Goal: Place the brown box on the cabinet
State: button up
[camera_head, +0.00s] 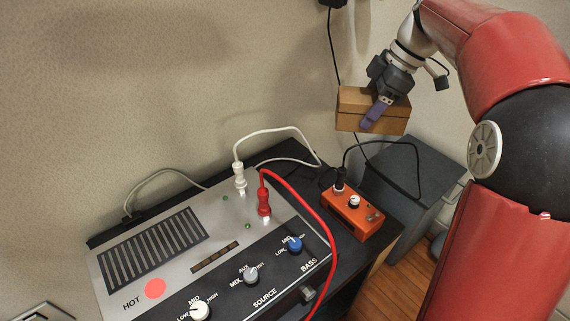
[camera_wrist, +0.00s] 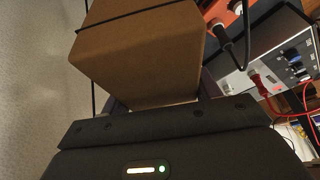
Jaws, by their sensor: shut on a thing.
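The brown box (camera_head: 352,100) is held in the air by my gripper (camera_head: 374,113) in the head view. A purple-grey finger lies against its front face. In the wrist view the brown box (camera_wrist: 140,55) fills the upper middle, just in front of the gripper body. The gripper is shut on it. The dark grey cabinet (camera_head: 425,150) stands below and to the right of the box, behind the black table. Its top is partly in view, with a black cable across it. The box appears above and apart from the cabinet.
A black table (camera_head: 392,218) carries a grey amplifier panel (camera_head: 175,208) with knobs and an orange pedal box (camera_head: 350,215). White and red cables (camera_head: 325,225) rise from the panel. A black cable hangs along the wall behind the brown box. Wooden floor (camera_head: 395,290) shows at the lower right.

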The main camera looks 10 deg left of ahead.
notch_tip(320, 180, down, 10)
jog(key=b, duration=0.5)
jog(key=a, duration=1.2)
jog(key=s+a, duration=0.1)
jog(key=a, duration=0.5)
jog(key=shift+f, duration=1.85)
jog(key=shift+f, duration=0.15)
jog(key=o, duration=1.1)
jog(key=shift+c, duration=0.2)
